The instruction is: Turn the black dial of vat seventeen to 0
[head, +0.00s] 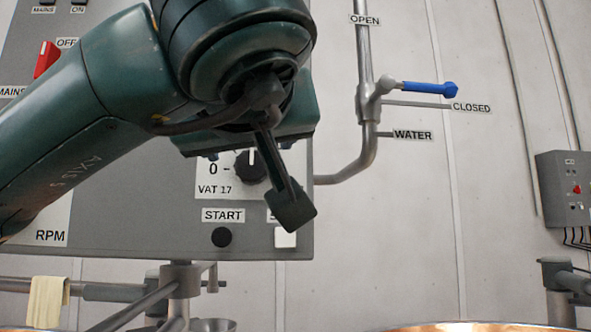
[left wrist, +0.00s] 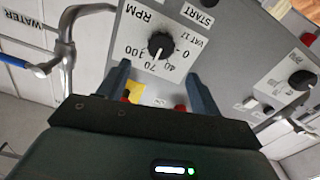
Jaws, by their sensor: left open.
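The black dial (head: 249,167) of vat seventeen is on a grey control panel, beside a "0 -" mark and a "VAT 17" label. Its white pointer line points up, away from the 0 at its left. In the left wrist view the dial (left wrist: 161,45) shows upside down, with its number scale around it. My right gripper is not in view.
A black START button (head: 221,237) is below the dial, and a white button (head: 285,238) right of it. A red switch (head: 46,59) is at upper left. A water pipe with a blue-handled valve (head: 428,88) stands right. Another black dial (left wrist: 302,80) shows in the wrist view.

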